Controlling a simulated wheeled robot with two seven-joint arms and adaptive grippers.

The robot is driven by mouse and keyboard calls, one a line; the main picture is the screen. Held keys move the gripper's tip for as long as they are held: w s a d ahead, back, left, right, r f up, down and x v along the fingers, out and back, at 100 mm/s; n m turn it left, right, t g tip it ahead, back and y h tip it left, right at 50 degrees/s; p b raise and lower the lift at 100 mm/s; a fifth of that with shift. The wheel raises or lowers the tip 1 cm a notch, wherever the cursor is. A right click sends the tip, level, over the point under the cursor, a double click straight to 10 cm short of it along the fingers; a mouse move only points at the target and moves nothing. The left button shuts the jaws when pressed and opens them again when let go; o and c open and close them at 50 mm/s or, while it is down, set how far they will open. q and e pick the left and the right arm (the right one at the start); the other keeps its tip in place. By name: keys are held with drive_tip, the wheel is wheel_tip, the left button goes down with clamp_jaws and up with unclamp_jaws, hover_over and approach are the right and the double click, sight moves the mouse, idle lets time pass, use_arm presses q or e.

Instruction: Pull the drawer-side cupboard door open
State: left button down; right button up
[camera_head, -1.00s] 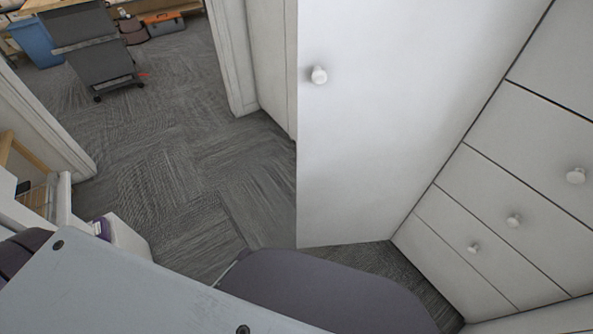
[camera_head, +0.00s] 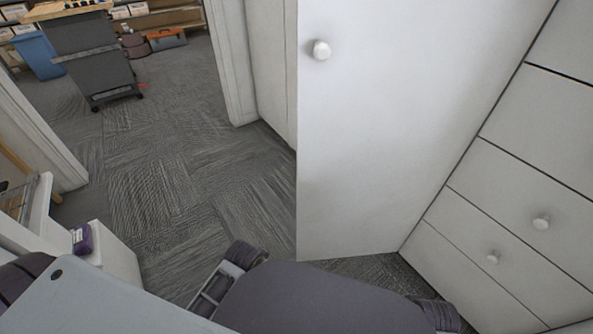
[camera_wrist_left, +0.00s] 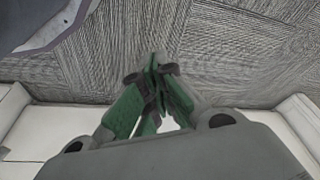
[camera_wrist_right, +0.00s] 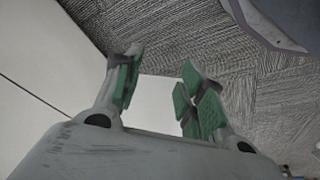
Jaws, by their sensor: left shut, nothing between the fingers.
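The white cupboard door (camera_head: 390,130) stands swung out over the carpet, beside the drawer fronts, in the head view. Its round white knob (camera_head: 320,50) is near the door's upper left edge, with nothing touching it. Both grippers are hidden in the head view. In the left wrist view my left gripper (camera_wrist_left: 156,68) is shut and empty, its green-padded fingertips together above the carpet. In the right wrist view my right gripper (camera_wrist_right: 162,72) is open, its fingers apart with nothing held between them. A pale panel lies on the left of that view.
White drawers (camera_head: 530,190) with round knobs (camera_head: 541,222) run along the right. Carpet (camera_head: 170,190) is clear to the left of the door, up to a doorway. A dark cart (camera_head: 92,65) and a blue bin (camera_head: 38,55) stand beyond. A white ledge (camera_head: 110,262) is at lower left.

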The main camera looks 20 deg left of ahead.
use_arm(q)
drive_tip(key=shift+t, duration=0.3)
drive_tip(key=shift+b+v, duration=2.3)
drive_tip(key=shift+b, duration=1.45)
use_arm(e)
drive_tip(key=shift+t, duration=0.3)
drive_tip(key=shift+v, duration=2.3)
use_arm(q)
drive_tip(key=shift+s+a+b, duration=0.1)
drive_tip(key=shift+s+b, duration=0.05)
drive_tip(key=shift+b, duration=0.15)
use_arm(e)
drive_tip(key=shift+s+d+r, duration=0.1)
drive_tip(key=shift+s+d, duration=0.05)
drive_tip(key=shift+s, duration=0.1)
